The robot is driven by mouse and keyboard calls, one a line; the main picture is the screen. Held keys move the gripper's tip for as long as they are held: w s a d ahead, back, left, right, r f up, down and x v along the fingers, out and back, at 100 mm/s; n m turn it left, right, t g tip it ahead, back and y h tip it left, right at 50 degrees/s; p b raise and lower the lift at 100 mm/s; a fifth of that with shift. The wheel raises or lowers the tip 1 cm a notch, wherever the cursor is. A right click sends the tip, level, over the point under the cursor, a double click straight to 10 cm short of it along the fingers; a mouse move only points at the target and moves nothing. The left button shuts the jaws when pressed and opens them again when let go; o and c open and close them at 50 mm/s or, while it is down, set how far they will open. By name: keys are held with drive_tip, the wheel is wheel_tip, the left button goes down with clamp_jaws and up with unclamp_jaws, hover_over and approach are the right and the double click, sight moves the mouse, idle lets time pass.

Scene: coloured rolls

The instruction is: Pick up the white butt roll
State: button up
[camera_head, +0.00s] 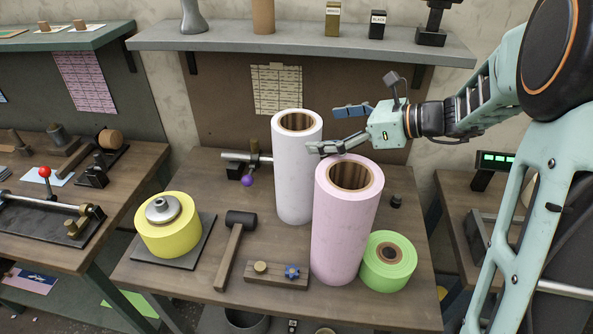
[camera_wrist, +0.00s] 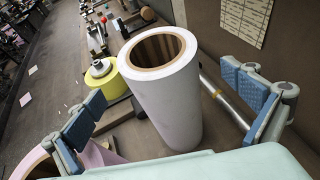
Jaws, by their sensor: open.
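The white roll (camera_head: 297,180) is a tall cylinder with a brown hollow core, standing upright on the wooden workbench. My gripper (camera_head: 333,130) is open and empty, beside the roll's upper part on its right, with its fingers pointing left. In the wrist view the white roll (camera_wrist: 170,105) stands ahead, in the gap between my two blue-padded fingers (camera_wrist: 165,100). Neither finger clearly touches it. Its lower right side is partly hidden by the pink roll (camera_head: 340,225) in the head view.
The pink roll stands close in front of the white roll, with a low green roll (camera_head: 372,275) on its right. A yellow roll (camera_head: 160,240), a mallet (camera_head: 232,245) and a wooden block (camera_head: 268,282) lie to the left. A shelf (camera_head: 230,42) hangs above the bench.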

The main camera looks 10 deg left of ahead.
drive_tip(key=x, duration=0.7)
drive_tip(key=shift+a+f+p, duration=0.25)
drive_tip(key=shift+p, duration=0.15)
drive_tip(key=c, duration=2)
drive_tip(key=shift+w+r, duration=0.1)
drive_tip(key=shift+r, duration=0.05)
drive_tip(key=shift+c, duration=0.9)
